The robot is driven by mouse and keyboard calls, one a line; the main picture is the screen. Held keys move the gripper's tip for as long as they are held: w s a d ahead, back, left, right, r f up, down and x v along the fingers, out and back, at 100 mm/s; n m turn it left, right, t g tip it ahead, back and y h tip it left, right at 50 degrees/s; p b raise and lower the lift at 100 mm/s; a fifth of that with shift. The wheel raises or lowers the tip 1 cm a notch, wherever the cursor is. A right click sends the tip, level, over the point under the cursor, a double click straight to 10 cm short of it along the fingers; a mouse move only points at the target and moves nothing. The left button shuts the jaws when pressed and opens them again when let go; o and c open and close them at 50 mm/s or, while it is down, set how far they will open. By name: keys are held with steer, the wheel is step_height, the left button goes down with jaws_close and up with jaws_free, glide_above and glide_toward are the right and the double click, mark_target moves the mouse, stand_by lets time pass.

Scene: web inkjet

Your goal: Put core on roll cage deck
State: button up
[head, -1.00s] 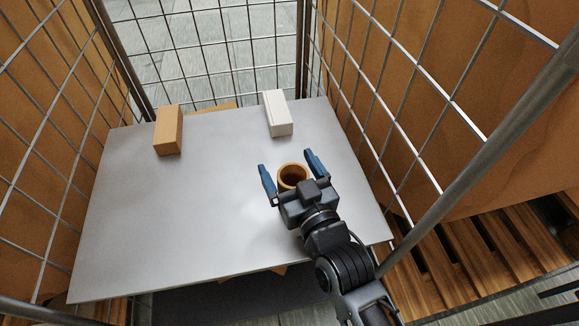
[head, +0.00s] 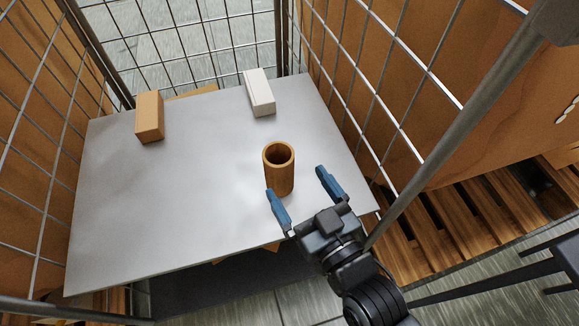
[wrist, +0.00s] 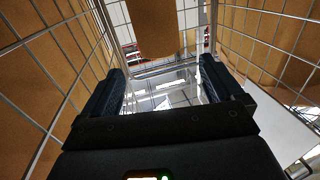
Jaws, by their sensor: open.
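The core (head: 279,172), a brown hollow tube, stands upright on the grey roll cage deck (head: 170,205), right of its middle. My gripper (head: 303,192) is open and empty, with blue fingers spread apart. It is at the front right of the core, and its left fingertip appears close to the core's lower side; I cannot tell whether they touch. In the wrist view my gripper's open fingers (wrist: 165,95) have nothing between them, and the core is not seen there.
A brown box (head: 149,117) stands at the deck's back left and a white box (head: 260,93) at its back right. Wire mesh walls (head: 190,45) enclose the left, back and right. The deck's left and middle are clear. Wooden pallets (head: 480,215) lie outside at the right.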

steer(key=shift+s+d, duration=0.3)
steer(key=shift+s, duration=0.3)
steer(key=s+d+m+h, duration=0.2)
steer(key=s+d+h, duration=0.2)
steer(key=s+d, duration=0.95)
steer(key=s+d+r+m+h, duration=0.1)
steer(key=s+d+r+h, duration=0.1)
steer(key=s, duration=0.4)
steer(key=s+d+r+m+g+h, duration=0.1)
steer(key=s+d+r+m+h, duration=0.1)
steer(key=s+r, duration=0.3)
steer(key=shift+s+d+r, duration=0.2)
steer(key=shift+s+d, duration=0.25)
steer(key=shift+s, duration=0.7)
steer(key=shift+d, duration=0.1)
